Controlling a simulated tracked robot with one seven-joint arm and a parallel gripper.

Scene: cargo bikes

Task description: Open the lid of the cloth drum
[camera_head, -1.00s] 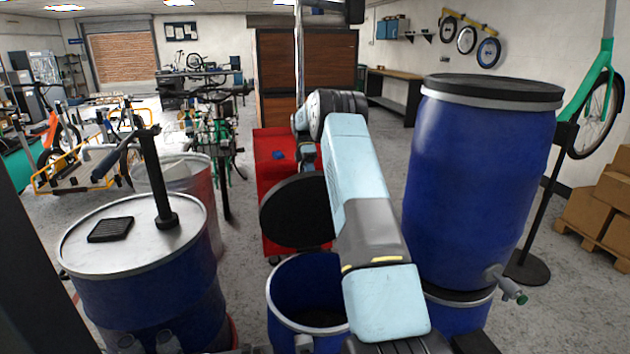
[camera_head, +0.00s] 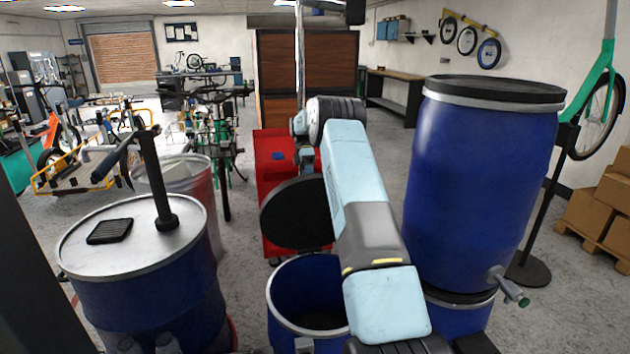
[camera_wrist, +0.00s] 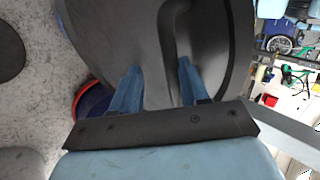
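The blue drum (camera_head: 283,290) with a pale metal rim stands low in the centre of the head view, its mouth uncovered and dark inside. Its round black lid (camera_head: 292,212) stands steeply tilted up behind the mouth. In the wrist view the lid (camera_wrist: 110,35) fills much of the upper middle, with a dark bent handle (camera_wrist: 170,38) on its face. My gripper (camera_wrist: 158,67) has its two blue fingers apart at the lid face, with the handle's lower part by the gap between them. Contact cannot be told. In the head view my forearm hides the gripper.
A tall blue drum (camera_head: 480,180) stands close right of my arm, on top of another drum. A blue drum with a metal top (camera_head: 135,240), a black post and a black pad stands left. A red cabinet (camera_head: 272,165) is behind the lid.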

